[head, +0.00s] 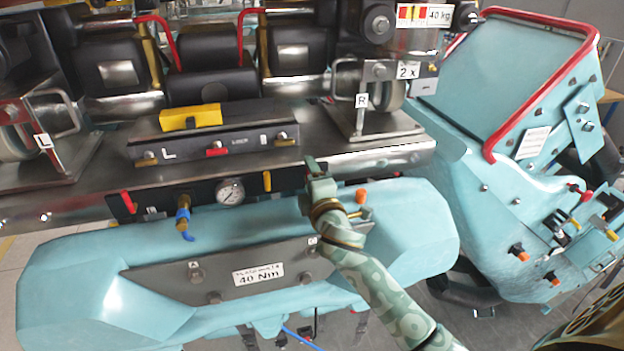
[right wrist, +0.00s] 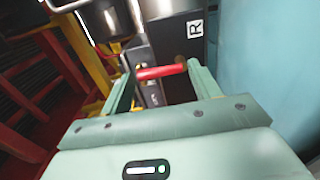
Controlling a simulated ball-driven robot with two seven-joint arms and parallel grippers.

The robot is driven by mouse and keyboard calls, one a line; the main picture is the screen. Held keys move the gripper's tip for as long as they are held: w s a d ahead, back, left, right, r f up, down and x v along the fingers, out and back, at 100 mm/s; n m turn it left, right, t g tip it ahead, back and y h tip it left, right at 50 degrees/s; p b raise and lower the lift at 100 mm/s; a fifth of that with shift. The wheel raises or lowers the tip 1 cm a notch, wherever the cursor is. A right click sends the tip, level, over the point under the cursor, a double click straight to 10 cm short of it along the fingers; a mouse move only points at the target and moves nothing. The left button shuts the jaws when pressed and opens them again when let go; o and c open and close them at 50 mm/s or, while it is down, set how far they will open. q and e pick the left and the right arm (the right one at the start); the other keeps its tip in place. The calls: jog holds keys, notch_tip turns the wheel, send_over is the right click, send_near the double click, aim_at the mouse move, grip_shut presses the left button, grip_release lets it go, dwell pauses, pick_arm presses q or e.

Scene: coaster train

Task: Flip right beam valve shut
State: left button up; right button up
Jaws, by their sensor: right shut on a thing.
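My right gripper (head: 314,168) is at the right end of the black valve panel (head: 205,212) on the front of the beam. In the right wrist view, a red handle (right wrist: 160,72) lies crosswise between the two fingers (right wrist: 158,88) of this gripper, which is shut on it. I take it to be the right beam valve's handle; in the head view my gripper hides it. A white R label (right wrist: 195,29) shows beyond it in the wrist view. At the panel's left end, a similar red handle (head: 128,202) stands steeply, slightly tilted. My left gripper is not in view.
The teal front cover (head: 400,225) bulges below my right gripper. A teal seat with a red rail (head: 495,130) stands at the right.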

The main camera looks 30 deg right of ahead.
jog(key=shift+r, duration=0.15)
jog(key=o, duration=0.7)
jog(key=shift+o, duration=1.4)
jog(key=shift+w+d, duration=0.1)
jog(key=shift+w, duration=0.05)
jog(key=b+v, duration=0.4)
jog(key=v, duration=1.2)
